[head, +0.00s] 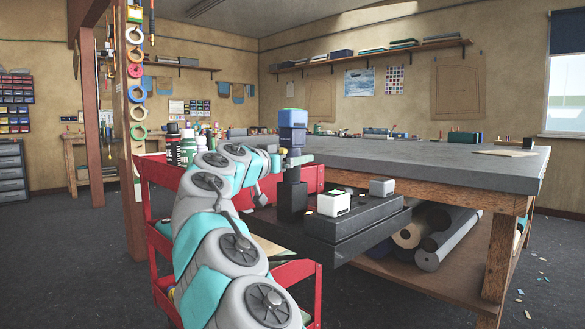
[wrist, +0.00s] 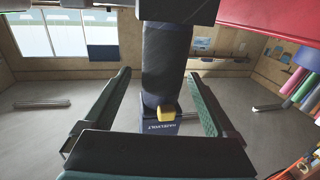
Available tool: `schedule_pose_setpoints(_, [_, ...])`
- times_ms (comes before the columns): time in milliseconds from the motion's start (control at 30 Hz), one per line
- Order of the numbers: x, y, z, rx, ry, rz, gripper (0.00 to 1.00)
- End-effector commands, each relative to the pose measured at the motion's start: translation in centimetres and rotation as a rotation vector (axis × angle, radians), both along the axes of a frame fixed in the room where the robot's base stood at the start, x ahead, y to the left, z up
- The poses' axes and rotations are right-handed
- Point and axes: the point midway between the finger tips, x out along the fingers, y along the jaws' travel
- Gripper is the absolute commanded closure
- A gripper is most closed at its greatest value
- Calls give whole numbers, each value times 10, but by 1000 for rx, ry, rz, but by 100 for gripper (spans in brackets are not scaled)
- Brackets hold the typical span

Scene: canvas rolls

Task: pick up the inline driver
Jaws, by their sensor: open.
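The inline driver (head: 293,118) stands upright, with its blue end up and its dark body below, at a black holder (head: 292,203) on a dark stand. A yellow part shows on its side. In the wrist view the driver (wrist: 167,62) appears upside down, with its blue end and yellow part low and its dark body running up to a black block. My gripper (wrist: 158,75) is open, one finger on each side of the body with gaps visible. In the head view my gripper (head: 290,161) is at the driver's mid-height, its fingers small and partly hidden.
A dark stand (head: 345,235) carries a white box (head: 334,203) and a grey box (head: 382,187) beside the holder. A red cart (head: 160,215) with bottles is behind my arm. A large workbench (head: 450,165) with rolls (head: 445,243) underneath stands at right.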

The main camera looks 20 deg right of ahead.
Motion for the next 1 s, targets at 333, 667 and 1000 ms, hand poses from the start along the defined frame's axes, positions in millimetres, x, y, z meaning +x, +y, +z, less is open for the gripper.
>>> schedule_pose_setpoints(333, [19, -26, 2, 1, 1, 0, 9])
schedule_pose_setpoints(667, [20, -30, 2, -1, -1, -1, 9])
schedule_pose_setpoints(1000, [20, -30, 2, -1, -1, -1, 43])
